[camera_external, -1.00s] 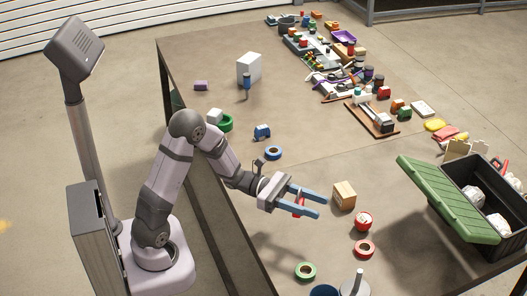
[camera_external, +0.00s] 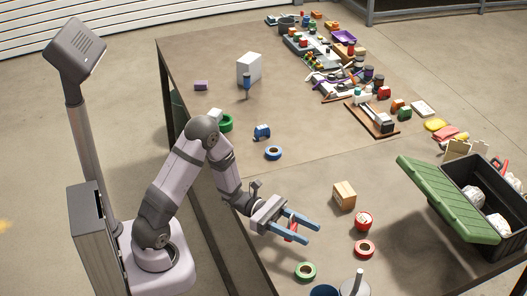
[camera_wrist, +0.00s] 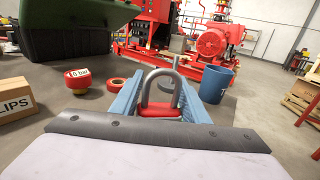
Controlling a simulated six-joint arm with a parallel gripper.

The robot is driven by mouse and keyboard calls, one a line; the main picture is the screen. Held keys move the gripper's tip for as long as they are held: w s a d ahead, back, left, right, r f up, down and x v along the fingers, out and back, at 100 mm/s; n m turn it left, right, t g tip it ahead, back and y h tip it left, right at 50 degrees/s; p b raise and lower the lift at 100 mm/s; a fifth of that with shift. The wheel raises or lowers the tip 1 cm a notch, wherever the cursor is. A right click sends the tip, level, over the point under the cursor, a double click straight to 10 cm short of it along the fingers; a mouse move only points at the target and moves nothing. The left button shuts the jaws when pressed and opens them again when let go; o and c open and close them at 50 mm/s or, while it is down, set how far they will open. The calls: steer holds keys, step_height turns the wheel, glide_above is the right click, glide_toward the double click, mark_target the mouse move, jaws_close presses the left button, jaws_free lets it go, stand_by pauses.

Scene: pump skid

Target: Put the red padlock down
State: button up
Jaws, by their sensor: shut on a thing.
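The red padlock (camera_wrist: 158,111) is between the two blue fingers of my gripper in the wrist view, its grey shackle standing up and its red body low between the fingers. In the external view the padlock (camera_external: 291,231) shows as a small red patch between the fingers. My gripper (camera_external: 313,232) is shut on it, over the near part of the brown table (camera_external: 330,150). I cannot tell how far the padlock is above the table top.
A red tape roll (camera_external: 364,248), a red round item marked "0 bar" (camera_external: 363,220) and a cardboard box (camera_external: 344,196) lie beyond the gripper. A green tape roll (camera_external: 305,271) and blue bin (camera_external: 323,291) are nearer. An open black toolbox (camera_external: 480,218) stands right.

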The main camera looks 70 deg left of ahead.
steer(key=shift+f, duration=2.1)
steer(key=shift+f+b, duration=0.2)
steer(key=shift+b, duration=0.1)
steer(key=o, duration=1.2)
steer(key=shift+c, duration=0.2)
steer(key=shift+r, duration=0.1)
steer(key=shift+r, duration=0.15)
steer(key=b+v, duration=0.1)
steer(key=v, duration=1.1)
